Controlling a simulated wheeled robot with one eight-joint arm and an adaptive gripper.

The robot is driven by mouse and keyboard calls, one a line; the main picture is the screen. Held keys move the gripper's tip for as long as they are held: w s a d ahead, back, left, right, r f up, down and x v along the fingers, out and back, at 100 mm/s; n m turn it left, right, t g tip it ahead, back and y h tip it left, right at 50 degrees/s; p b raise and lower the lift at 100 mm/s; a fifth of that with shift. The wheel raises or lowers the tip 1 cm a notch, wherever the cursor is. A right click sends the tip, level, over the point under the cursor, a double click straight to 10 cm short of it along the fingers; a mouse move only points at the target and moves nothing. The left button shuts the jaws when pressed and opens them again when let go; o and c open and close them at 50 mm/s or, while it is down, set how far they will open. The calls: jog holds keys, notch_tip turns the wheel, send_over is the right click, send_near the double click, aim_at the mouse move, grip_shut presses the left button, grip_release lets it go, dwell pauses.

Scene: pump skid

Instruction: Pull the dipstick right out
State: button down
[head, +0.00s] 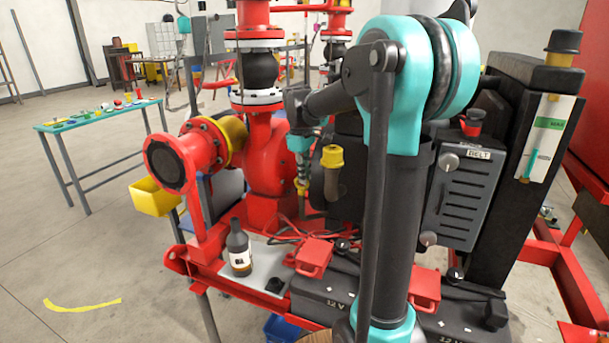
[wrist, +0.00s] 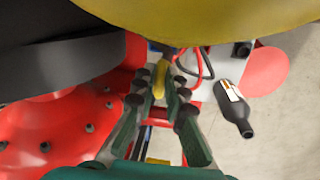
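The dipstick's yellow handle (wrist: 159,79) shows between the fingertips in the wrist view. In the head view the yellow handle (head: 302,187) is small, just under my fingers. My gripper (head: 302,178) points down beside the red pump pipework, and its fingers are drawn in around the handle. In the wrist view, the gripper (wrist: 164,82) has a fingertip on each side of the handle and looks shut on it. The dipstick's shaft below is mostly hidden, so I cannot tell how deep it sits.
A yellow-capped filler pipe (head: 332,160) stands close right of my gripper. A dark bottle (head: 239,250) stands on the skid's front plate; it also shows in the wrist view (wrist: 234,108). Red pipe flanges (head: 182,160) are on the left. Battery boxes (head: 330,295) and cables lie in front.

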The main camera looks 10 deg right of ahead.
dwell(0.3)
notch_tip(320, 180, up, 9)
dwell(0.5)
jog(key=shift+f, duration=0.1)
jog(key=c, duration=1.6)
grip_release()
jog(key=r, duration=0.4)
jog(key=s+r, duration=0.1)
jog(key=r, duration=0.3)
jog(key=a+r, duration=0.1)
jog(key=r, duration=0.3)
jog(key=shift+s, duration=0.15)
jog(key=shift+f, duration=0.1)
